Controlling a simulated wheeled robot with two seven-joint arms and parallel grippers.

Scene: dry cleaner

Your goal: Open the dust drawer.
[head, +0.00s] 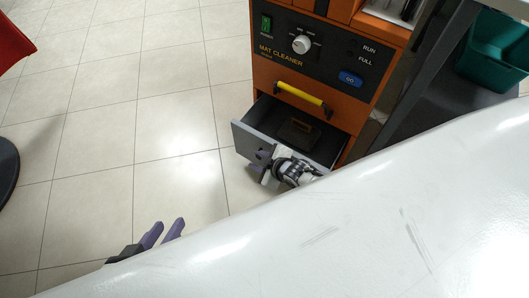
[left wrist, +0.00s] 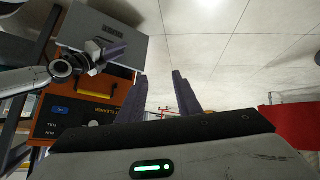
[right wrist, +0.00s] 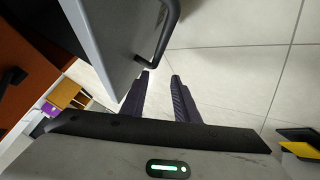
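The orange mat cleaner (head: 330,60) stands at the top of the head view, with a knob, a green switch and a blue button. Its grey dust drawer (head: 250,148) is pulled out below the yellow handle (head: 302,97); its dark inside shows. In the right wrist view the drawer front (right wrist: 105,40) has a black bar handle (right wrist: 168,30). My right gripper (right wrist: 160,74) is open, its fingertips close to the handle's lower end; I cannot tell if they touch. My left gripper (head: 165,226) is open and empty over the floor, apart from the drawer (left wrist: 105,35).
A dark-grey stand with a teal bin (head: 495,48) is right of the machine. A red chair (head: 12,45) is at the far left. The tiled floor (head: 120,120) left of the drawer is clear. Yellow and black items (right wrist: 298,145) lie at the right wrist view's right edge.

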